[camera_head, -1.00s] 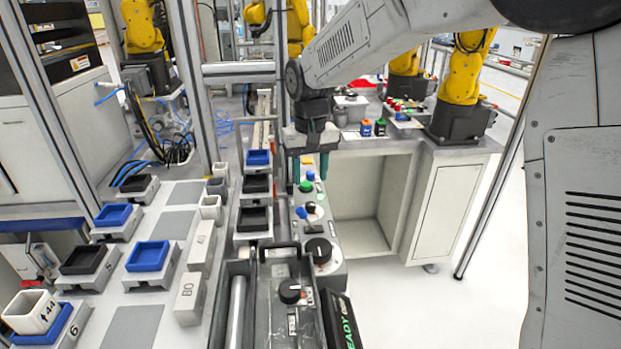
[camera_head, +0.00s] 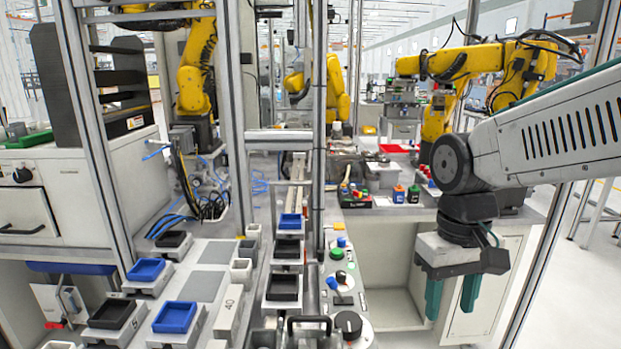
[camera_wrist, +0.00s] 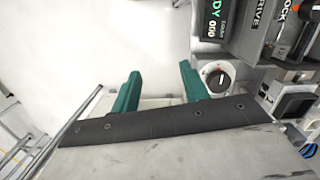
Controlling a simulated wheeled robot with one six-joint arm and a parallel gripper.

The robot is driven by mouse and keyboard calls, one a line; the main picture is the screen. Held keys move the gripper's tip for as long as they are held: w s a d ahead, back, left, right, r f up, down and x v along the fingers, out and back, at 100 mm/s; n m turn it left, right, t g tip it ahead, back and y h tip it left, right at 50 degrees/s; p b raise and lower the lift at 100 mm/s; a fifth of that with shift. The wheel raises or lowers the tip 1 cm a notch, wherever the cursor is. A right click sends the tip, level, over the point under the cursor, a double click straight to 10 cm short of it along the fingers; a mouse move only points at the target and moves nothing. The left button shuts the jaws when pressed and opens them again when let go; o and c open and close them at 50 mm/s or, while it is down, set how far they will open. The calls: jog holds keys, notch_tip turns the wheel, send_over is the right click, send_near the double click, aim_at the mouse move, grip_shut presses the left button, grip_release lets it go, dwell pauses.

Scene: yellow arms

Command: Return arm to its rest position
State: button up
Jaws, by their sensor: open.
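My gripper (camera_head: 452,298) hangs at the right of the head view, its two green fingers pointing down and set apart. It is open and nothing is between the fingers. It is in front of the white cabinet under the back-right worktop (camera_head: 470,218). In the wrist view my gripper (camera_wrist: 160,84) shows both green fingers apart, with pale floor to the left and the control panel (camera_wrist: 220,80) with a black knob to the right. My arm reaches in from the right edge of the head view.
Yellow robot arms (camera_head: 198,65) stand behind the metal posts. Blue and black trays (camera_head: 175,317) sit on the left bench. The control panel with coloured buttons (camera_head: 338,254) runs down the middle, left of my gripper. A metal post slants past on the right.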

jog(key=s+d+m+t, duration=0.1)
jog(key=s+d, duration=0.2)
jog(key=s, duration=0.3)
jog(key=s+d+r+m+t, duration=0.1)
jog(key=s+d, duration=0.1)
jog(key=s, duration=0.3)
jog(key=shift+s+d+r+t, duration=0.3)
jog(key=shift+s+d, duration=0.05)
jog(key=shift+d, duration=0.05)
